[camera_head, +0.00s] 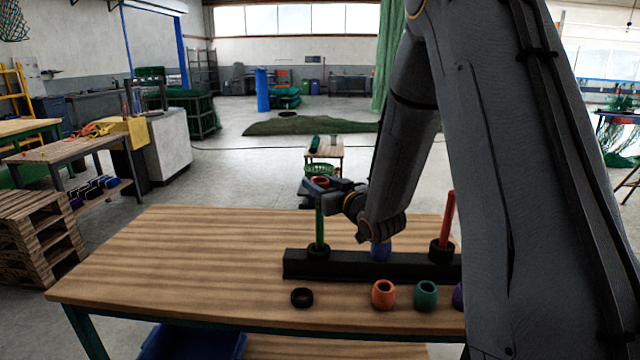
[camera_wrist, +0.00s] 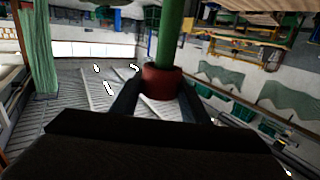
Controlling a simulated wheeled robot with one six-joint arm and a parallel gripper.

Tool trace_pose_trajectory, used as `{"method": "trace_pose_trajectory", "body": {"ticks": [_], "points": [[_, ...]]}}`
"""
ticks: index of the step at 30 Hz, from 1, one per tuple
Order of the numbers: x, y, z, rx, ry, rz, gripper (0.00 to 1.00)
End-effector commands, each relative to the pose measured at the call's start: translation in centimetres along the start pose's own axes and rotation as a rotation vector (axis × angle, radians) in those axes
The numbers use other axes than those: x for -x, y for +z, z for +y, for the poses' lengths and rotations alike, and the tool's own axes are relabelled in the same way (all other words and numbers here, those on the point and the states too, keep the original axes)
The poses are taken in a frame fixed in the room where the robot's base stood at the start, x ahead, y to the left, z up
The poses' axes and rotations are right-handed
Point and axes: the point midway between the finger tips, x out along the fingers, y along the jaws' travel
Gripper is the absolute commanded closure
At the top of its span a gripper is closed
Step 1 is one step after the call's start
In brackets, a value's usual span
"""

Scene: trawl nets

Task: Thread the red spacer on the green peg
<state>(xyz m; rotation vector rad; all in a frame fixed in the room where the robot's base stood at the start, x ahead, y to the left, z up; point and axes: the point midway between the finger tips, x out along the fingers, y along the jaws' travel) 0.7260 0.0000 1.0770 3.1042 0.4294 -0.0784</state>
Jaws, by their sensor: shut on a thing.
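My gripper (camera_head: 325,183) is shut on the red spacer (camera_head: 320,181) and holds it at the top of the green peg (camera_head: 320,222). The peg stands upright at the left end of a black bar, with a black collar (camera_head: 318,252) at its foot. That view is upside down. The spacer lines up with the peg, but I cannot tell whether the tip is inside the bore.
An orange spacer (camera_head: 383,294), a teal spacer (camera_head: 426,295), a purple one (camera_head: 458,296) and a black ring (camera_head: 302,297) lie in front. The table's left side is clear.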

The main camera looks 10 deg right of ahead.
Motion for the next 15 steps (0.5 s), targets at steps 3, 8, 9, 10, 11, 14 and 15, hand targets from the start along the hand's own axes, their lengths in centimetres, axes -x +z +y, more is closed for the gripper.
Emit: {"method": "trace_pose_trajectory", "body": {"ticks": [3, 8, 9, 10, 11, 14, 15], "points": [[0.01, -0.04, 0.00, 0.000, 0.000, 0.000, 0.81], [0.00, -0.05, 0.00, 0.000, 0.000, 0.000, 0.40], [0.00, -0.05, 0.00, 0.000, 0.000, 0.000, 0.37], [0.00, -0.05, 0.00, 0.000, 0.000, 0.000, 0.37], [0.00, -0.05, 0.00, 0.000, 0.000, 0.000, 0.37], [0.00, -0.04, -0.01, 0.000, 0.000, 0.000, 0.37], [0.00, -0.03, -0.01, 0.000, 0.000, 0.000, 0.37]]}}
